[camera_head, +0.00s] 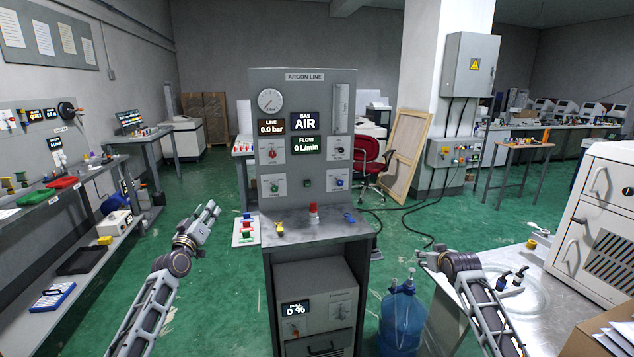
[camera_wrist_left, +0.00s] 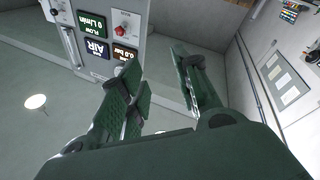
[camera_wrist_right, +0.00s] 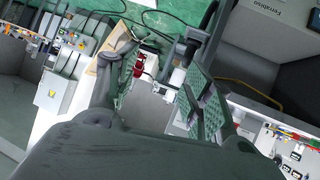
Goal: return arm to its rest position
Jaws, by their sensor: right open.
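My left arm comes in from the lower left in the head view. Its gripper (camera_head: 207,218) is raised over the floor, left of the argon line cabinet, apart from it. In the left wrist view the two green-padded fingers (camera_wrist_left: 160,90) stand apart with nothing between them. My right arm comes in from the lower right. Its gripper (camera_head: 428,260) points left, above and beside the blue water bottle (camera_head: 402,318), at the left edge of the metal table. In the right wrist view its fingers (camera_wrist_right: 160,88) are spread and empty.
The argon line cabinet (camera_head: 333,228) stands straight ahead, between my arms. A metal table (camera_head: 500,268) with a white machine (camera_head: 606,215) is at the right. Shelves (camera_head: 40,205) with trays line the left. Green floor (camera_head: 225,290) is clear between the left shelves and the cabinet.

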